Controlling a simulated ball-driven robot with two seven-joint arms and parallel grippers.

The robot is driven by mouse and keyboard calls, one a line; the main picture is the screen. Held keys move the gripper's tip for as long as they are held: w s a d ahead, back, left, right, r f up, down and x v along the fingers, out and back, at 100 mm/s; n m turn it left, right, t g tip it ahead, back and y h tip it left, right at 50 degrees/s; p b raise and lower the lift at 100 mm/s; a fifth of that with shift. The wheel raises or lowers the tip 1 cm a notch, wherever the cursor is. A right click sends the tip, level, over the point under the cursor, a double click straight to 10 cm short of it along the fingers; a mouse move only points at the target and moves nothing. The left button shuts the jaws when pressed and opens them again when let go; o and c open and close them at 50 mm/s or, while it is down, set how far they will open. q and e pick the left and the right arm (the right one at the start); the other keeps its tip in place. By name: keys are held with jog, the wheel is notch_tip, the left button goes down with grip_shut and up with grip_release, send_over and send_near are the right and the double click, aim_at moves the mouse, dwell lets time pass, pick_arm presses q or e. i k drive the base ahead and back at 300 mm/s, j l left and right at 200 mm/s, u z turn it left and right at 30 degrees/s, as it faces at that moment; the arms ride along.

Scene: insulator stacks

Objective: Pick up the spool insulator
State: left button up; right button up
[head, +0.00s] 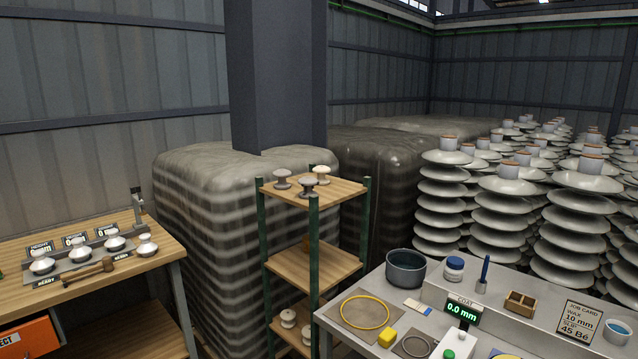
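Three small spool-shaped insulators stand on the top board of a green-posted wooden rack (340,190). One is grey-brown (282,180), one is dark grey (307,187) and one is cream (321,175). They stand upright and close together, the dark one nearest the front. More pale spools (288,318) sit on the rack's lowest board, partly hidden by a post. I cannot tell which one the task means. Neither of my grippers is in view.
A wooden bench (150,262) at left holds several white insulators in a gauge row and a mallet (90,272). A grey bench (345,322) at right holds a dark pot (406,268) and small items. Tall disc stacks (445,200) and wrapped pallets (210,230) stand behind.

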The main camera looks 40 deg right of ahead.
aim_at(308, 182)
jog(key=i+j+z, duration=0.1)
jog(key=i+z, duration=0.25)
jog(key=z, duration=0.15)
jog(key=i+j+z, duration=0.2)
jog(key=z, duration=0.25)
jog(key=i+j+z, duration=0.35)
jog(key=z, duration=0.15)
jog(key=i+j+z, duration=0.2)
jog(key=j+z, duration=0.3)
jog(key=i+l, duration=0.05)
